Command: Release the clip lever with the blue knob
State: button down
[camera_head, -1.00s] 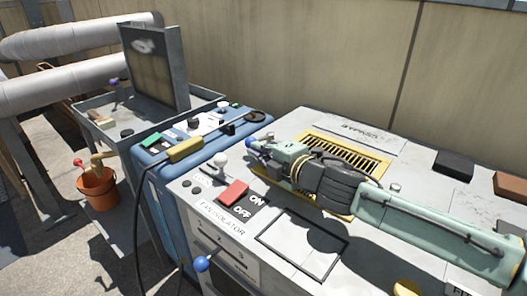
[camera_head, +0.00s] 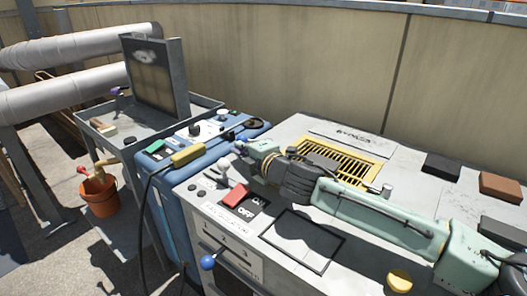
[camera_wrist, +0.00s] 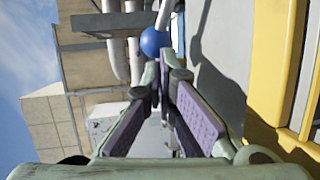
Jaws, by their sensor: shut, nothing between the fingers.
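My gripper (camera_head: 240,147) is above the grey cabinet top, pointing left past the yellow grille. In the wrist view its two purple-padded fingers (camera_wrist: 158,78) meet at the tips with nothing between them. A round blue knob (camera_wrist: 153,42) shows just beyond the fingertips; I cannot tell whether they touch it. In the head view a small blue knob (camera_head: 243,136) shows by the fingertips, and the clip lever's body is not clearly visible. A second blue knob (camera_head: 207,262) is on a lever on the cabinet's front, by a panel marked 1 2 3.
A red switch (camera_head: 236,195) marked ON and OFF lies below my gripper. The yellow grille (camera_head: 350,168) is under my wrist. A blue unit (camera_head: 158,165) with a yellow handle stands at left. Black (camera_head: 441,167) and brown (camera_head: 500,187) blocks lie at right.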

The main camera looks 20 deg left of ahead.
aim_at(238, 140)
jog(key=shift+r+p+x, duration=0.25)
jog(key=shift+p+x, duration=0.3)
jog(key=shift+x, duration=0.4)
jog(key=shift+r+p+x, duration=0.2)
jog(key=shift+p+x, duration=0.35)
jog(key=shift+x, duration=0.4)
jog(key=shift+w+a+f+p, duration=0.1)
jog(key=shift+w+a+p, duration=0.65)
jog(key=shift+w, duration=0.3)
jog(key=v, duration=1.2)
